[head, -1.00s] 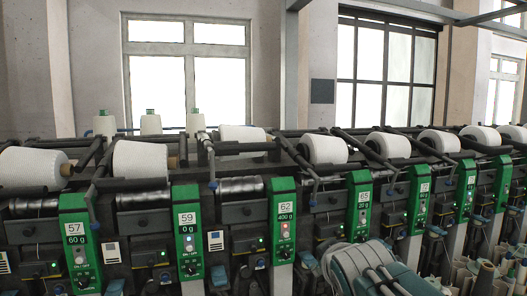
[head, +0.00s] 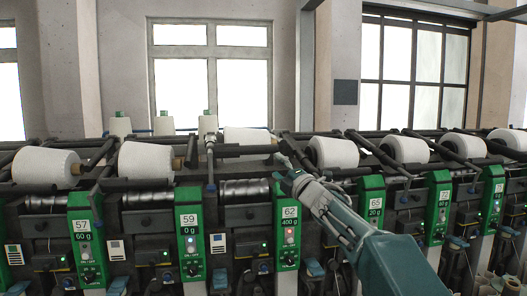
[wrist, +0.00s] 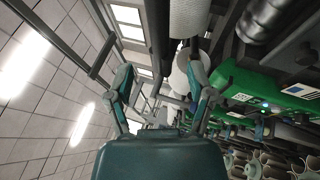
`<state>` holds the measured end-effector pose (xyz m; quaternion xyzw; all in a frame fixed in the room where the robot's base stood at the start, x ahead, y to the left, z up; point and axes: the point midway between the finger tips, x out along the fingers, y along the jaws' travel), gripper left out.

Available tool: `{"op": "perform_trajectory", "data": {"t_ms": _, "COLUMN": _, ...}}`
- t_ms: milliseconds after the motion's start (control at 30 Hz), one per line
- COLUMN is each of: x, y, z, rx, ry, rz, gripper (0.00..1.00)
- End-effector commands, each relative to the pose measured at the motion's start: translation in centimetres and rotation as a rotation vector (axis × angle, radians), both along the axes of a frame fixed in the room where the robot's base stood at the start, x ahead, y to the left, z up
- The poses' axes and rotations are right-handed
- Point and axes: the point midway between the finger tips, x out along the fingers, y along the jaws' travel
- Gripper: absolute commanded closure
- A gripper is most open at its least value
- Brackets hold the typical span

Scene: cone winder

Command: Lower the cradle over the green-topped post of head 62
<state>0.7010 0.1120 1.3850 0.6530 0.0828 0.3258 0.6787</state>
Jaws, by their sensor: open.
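The post of head 62 (head: 289,225) has a green top panel marked 62 and 400 g, with a lit lamp, right of centre in the head view. A white cone (head: 247,141) lies on its side above and left of it, with the dark cradle arm (head: 285,150) at its right end. My gripper (head: 287,170) is at the upper edge of the post, below the cradle arm. Its two fingers stand apart and empty in the wrist view (wrist: 160,78). I cannot tell whether it touches the cradle. A green panel (wrist: 250,92) shows right of the fingers there.
Head 59 (head: 189,230) stands left and head 65 (head: 375,210) right, behind my arm. More white cones (head: 145,170) lie along the machine, with dark bars and rods between them. Small upright cones (head: 207,124) stand behind.

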Motion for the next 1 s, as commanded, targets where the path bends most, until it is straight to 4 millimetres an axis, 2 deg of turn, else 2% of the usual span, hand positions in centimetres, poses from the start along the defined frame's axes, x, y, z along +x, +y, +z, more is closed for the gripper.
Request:
{"op": "perform_trajectory", "data": {"t_ms": 500, "x": 4.6, "y": 2.3, "z": 1.9, "rx": 0.01, "ry": 0.004, "rz": -0.002, "gripper": 0.31}}
{"op": "perform_trajectory", "data": {"t_ms": 700, "x": 6.0, "y": 3.8, "z": 2.4, "rx": 0.007, "ry": 0.002, "rz": -0.003, "gripper": 0.31}}
{"op": "perform_trajectory", "data": {"t_ms": 1000, "x": 7.6, "y": 4.8, "z": 3.1, "rx": 0.007, "ry": 0.005, "rz": 0.0, "gripper": 0.31}}
